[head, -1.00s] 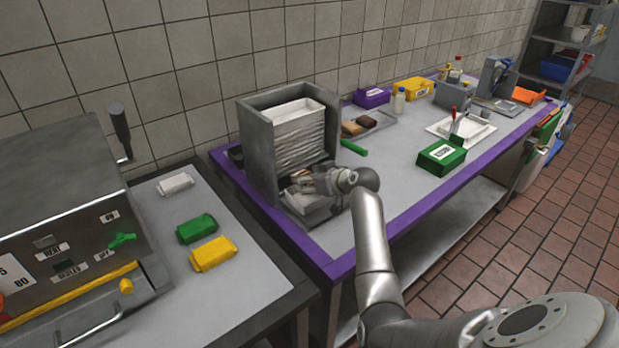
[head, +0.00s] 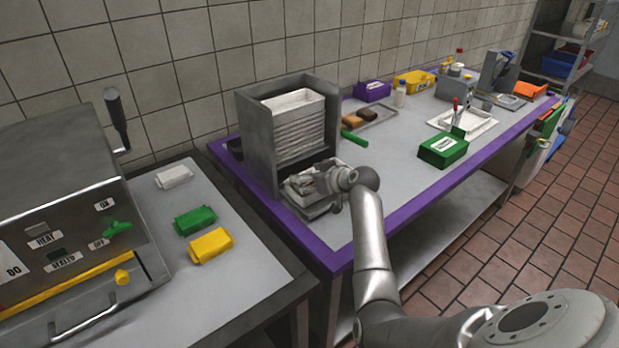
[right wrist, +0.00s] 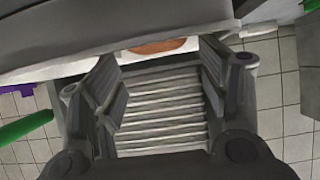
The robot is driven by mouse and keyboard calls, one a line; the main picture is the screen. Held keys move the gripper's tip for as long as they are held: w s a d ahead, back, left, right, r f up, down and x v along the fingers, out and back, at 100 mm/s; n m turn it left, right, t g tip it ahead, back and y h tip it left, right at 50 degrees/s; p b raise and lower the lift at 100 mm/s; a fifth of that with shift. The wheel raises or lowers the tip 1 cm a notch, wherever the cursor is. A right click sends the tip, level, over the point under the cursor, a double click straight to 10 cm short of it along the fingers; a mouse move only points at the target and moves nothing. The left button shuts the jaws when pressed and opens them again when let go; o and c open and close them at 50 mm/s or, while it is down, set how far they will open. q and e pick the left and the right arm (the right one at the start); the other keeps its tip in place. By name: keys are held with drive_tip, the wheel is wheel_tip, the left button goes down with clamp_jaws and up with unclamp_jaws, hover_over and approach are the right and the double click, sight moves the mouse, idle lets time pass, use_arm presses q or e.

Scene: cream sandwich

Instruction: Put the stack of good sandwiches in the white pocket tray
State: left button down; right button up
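The white pocket tray (head: 302,184) lies in the low opening of the grey dispenser. My right gripper (head: 318,184) reaches into that opening, and its arm hides part of the tray. In the right wrist view the fingers (right wrist: 158,62) are spread apart. An orange-brown piece (right wrist: 158,47), seemingly the sandwich stack, shows at the fingertips with white on both sides and no clear finger contact. Its lower part and most of the tray's inside are hidden. Two brown pieces (head: 358,118) lie on a grey tray farther back. My left gripper is out of view.
The grey dispenser (head: 258,140) encloses the opening, with stacked white trays (head: 302,125) above. A green-handled tool (head: 354,139) and a green box (head: 443,151) lie to the right. A sealer machine (head: 60,210) stands on the left table.

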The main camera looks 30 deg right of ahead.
drive_tip(key=shift+o, duration=0.4)
drive_tip(key=v, duration=1.2)
idle(0.4)
